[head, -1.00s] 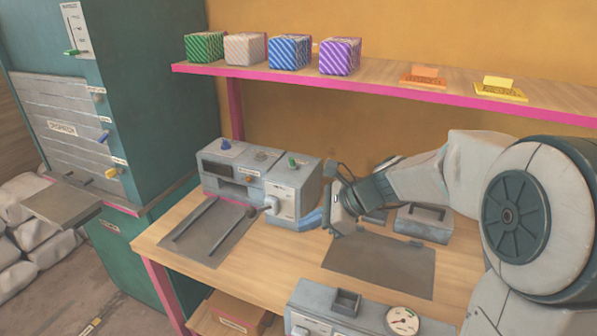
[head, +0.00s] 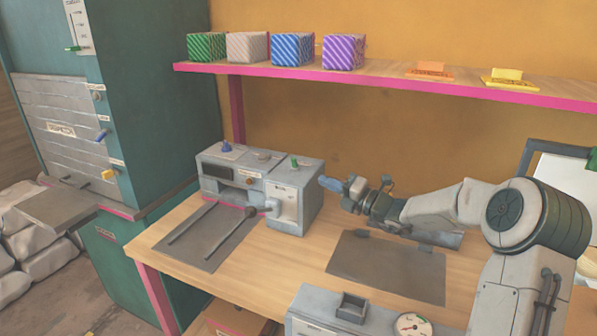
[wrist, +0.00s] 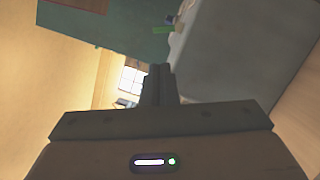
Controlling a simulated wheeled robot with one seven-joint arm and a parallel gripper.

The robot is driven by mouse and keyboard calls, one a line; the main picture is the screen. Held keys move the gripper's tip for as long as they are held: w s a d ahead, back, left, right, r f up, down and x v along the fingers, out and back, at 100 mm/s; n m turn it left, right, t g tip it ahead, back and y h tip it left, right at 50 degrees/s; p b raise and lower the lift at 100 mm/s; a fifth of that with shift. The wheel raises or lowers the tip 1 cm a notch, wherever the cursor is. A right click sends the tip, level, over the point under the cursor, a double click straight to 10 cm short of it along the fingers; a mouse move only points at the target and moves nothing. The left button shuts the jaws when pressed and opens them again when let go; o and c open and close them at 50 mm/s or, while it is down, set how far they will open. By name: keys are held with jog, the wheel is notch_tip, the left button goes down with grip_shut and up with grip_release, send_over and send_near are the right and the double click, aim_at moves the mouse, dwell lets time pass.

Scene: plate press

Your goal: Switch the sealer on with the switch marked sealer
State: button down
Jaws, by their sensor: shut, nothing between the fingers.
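A grey machine (head: 290,205) stands on the bench, with a blue knob switch (head: 226,146), a small grey-brown one (head: 263,155) and a green one (head: 294,162) on its top. Their labels are too small to read, so I cannot tell which is marked sealer. My gripper (head: 328,184) is shut and empty, its fingertips at the machine's right side, a little below its top; contact is unclear. In the wrist view my shut fingers (wrist: 158,85) point toward a green switch (wrist: 163,30) with a blue one beyond, at the top of a grey face.
A shelf (head: 400,82) with several striped boxes and two coloured blocks runs above the bench. A dark mat (head: 388,268) lies right of the machine. A teal cabinet (head: 150,90) stands at left, and another grey unit with a dial (head: 411,324) is in front.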

aim_at(299, 176)
jog(key=shift+a, duration=0.1)
jog(key=x, duration=1)
jog(key=shift+p, duration=0.35)
jog(key=shift+r+p, duration=0.15)
jog(key=shift+p, duration=0.45)
